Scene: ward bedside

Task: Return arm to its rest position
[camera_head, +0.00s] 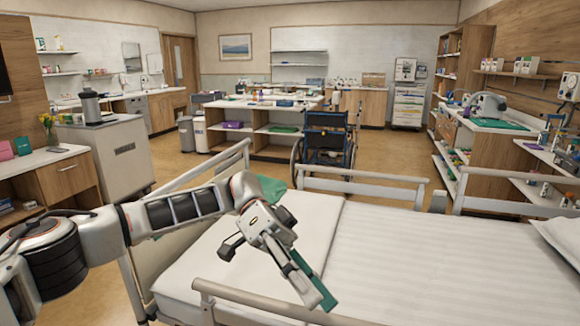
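My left arm comes in from the left, and its gripper (312,284) is over the white bed (390,250), pointing down and to the right. A narrow green strip (316,281) runs along the gripper's fingers. I cannot tell whether it is part of the gripper or a thing between the fingers, nor whether the fingers are open or shut. My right gripper is not in view.
Bed rails stand along the near side (270,303) and far side (365,185). A green cloth (271,189) lies at the bed's far left, behind my arm. A wheelchair (327,140) stands beyond the bed. A grey cabinet (122,158) stands at left. A pillow (562,240) lies at right.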

